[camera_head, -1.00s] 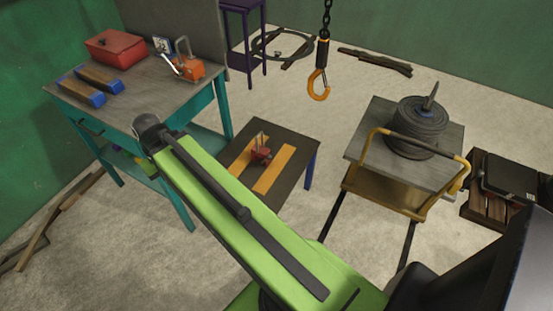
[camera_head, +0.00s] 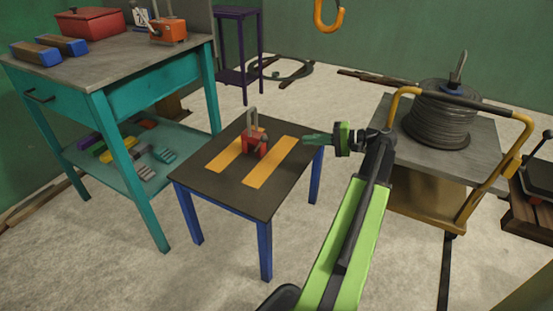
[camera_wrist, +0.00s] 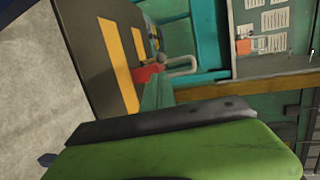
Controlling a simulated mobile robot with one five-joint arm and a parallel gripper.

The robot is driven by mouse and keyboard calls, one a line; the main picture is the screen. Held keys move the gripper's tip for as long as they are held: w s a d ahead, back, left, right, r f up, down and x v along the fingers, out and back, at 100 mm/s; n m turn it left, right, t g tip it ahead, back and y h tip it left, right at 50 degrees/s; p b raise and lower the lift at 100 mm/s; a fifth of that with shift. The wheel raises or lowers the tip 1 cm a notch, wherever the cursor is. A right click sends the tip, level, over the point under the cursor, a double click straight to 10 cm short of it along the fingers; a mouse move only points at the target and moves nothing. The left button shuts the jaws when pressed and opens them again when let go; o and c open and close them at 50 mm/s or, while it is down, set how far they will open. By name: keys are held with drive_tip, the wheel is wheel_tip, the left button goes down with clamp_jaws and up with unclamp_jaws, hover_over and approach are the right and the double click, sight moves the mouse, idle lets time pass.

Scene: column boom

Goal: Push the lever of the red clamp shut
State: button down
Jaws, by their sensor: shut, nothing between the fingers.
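The red clamp (camera_head: 255,145) stands on the small dark table (camera_head: 262,205) between two yellow strips. Its grey looped lever (camera_head: 252,118) stands upright. In the wrist view the red clamp (camera_wrist: 148,74) shows sideways, partly hidden by my gripper, with its lever (camera_wrist: 182,66) pointing right. My gripper (camera_head: 306,138) is shut and empty. It is to the right of the clamp, near the table's right edge, pointing left toward the clamp, with a gap between them in the head view. In the wrist view its fingers (camera_wrist: 157,93) reach toward the clamp.
A teal workbench (camera_head: 150,80) stands at the left with an orange clamp (camera_head: 168,31) and a red box (camera_head: 90,22). A yellow-handled cart (camera_head: 440,180) with a cable spool (camera_head: 440,118) stands at the right. An orange hook (camera_head: 329,17) hangs behind.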

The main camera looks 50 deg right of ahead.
drive_tip(key=shift+s+d+r, duration=0.1)
drive_tip(key=shift+s+d, duration=0.25)
drive_tip(key=shift+s, duration=0.05)
drive_tip(key=shift+w, duration=0.1)
drive_tip(key=b, duration=0.2)
approach(260, 145)
drive_tip(key=w, duration=0.1)
drive_tip(key=w+a+r, duration=0.1)
drive_tip(key=w, duration=0.1)
drive_tip(key=shift+w+a+r, duration=0.2)
drive_tip(key=shift+a+r, duration=0.1)
drive_tip(key=shift+r, duration=0.1)
